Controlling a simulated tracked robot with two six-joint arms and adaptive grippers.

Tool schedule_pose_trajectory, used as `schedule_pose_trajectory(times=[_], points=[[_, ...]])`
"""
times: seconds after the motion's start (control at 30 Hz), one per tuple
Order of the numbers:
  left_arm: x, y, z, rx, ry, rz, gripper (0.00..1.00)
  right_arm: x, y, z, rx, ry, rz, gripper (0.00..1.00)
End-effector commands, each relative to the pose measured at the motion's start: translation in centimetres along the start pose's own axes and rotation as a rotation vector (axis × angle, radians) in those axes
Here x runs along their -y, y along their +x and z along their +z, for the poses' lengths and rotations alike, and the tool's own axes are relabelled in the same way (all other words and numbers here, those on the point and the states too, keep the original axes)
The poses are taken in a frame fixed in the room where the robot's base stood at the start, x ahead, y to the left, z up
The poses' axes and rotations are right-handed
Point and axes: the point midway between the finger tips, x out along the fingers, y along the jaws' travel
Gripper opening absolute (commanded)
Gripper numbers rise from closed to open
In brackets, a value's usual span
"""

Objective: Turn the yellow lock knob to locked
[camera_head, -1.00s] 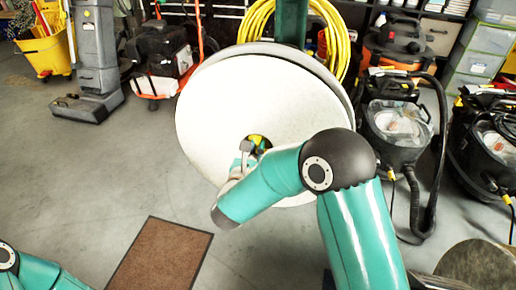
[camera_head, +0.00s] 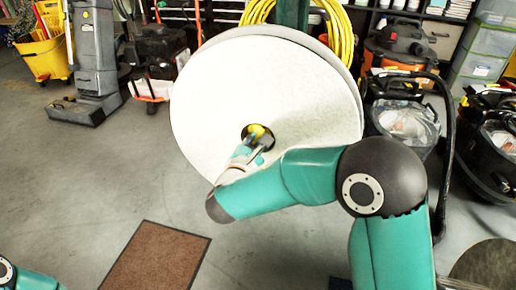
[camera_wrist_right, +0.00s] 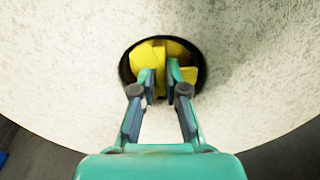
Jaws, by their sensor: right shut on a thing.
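The yellow lock knob (camera_head: 257,131) sits in a dark round recess at the middle of a large white round pad (camera_head: 310,90). In the right wrist view the yellow knob (camera_wrist_right: 184,55) shows inside the recess, partly hidden by my fingers. My right gripper (camera_head: 256,145) reaches to the recess from below. In the wrist view my right gripper (camera_wrist_right: 160,82) has its fingertips in the recess, shut on a yellow upright part of the knob. The knob's lock marking cannot be read. Only a bit of my left arm shows at the bottom left; its gripper is out of view.
A brown mat (camera_head: 155,258) lies on the grey floor at the lower left. A yellow hose (camera_head: 338,30) hangs behind the pad. Vacuum cleaners (camera_head: 402,120) stand at the right, and a grey floor machine (camera_head: 92,70) and yellow bucket (camera_head: 50,45) at the left.

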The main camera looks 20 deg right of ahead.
Motion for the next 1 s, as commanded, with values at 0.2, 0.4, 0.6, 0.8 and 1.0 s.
schedule_pose_trajectory(times=[0.2, 0.4, 0.6, 0.8, 1.0], points=[[0.29, 0.8, -0.01, 0.0, 0.0, 0.0, 0.57, -0.02, -0.02, -0.06, -0.002, 0.101, 0.0, 0.0], [0.26, 0.72, -0.02, 0.0, 0.0, 0.0, 0.57, -0.03, -0.02, -0.04, -0.002, 0.101, 0.0, 0.0], [0.26, 0.72, -0.02, 0.0, 0.0, 0.0, 0.57, -0.03, -0.02, -0.04, -0.003, 0.243, 0.0, 0.0], [0.26, 0.72, -0.02, 0.0, 0.0, 0.0, 0.57, -0.02, -0.02, -0.04, -0.002, 0.544, 0.0, 0.0], [0.26, 0.72, -0.01, 0.0, 0.0, 0.0, 0.57, -0.02, -0.02, -0.04, -0.002, 0.694, -0.001, 0.0]])
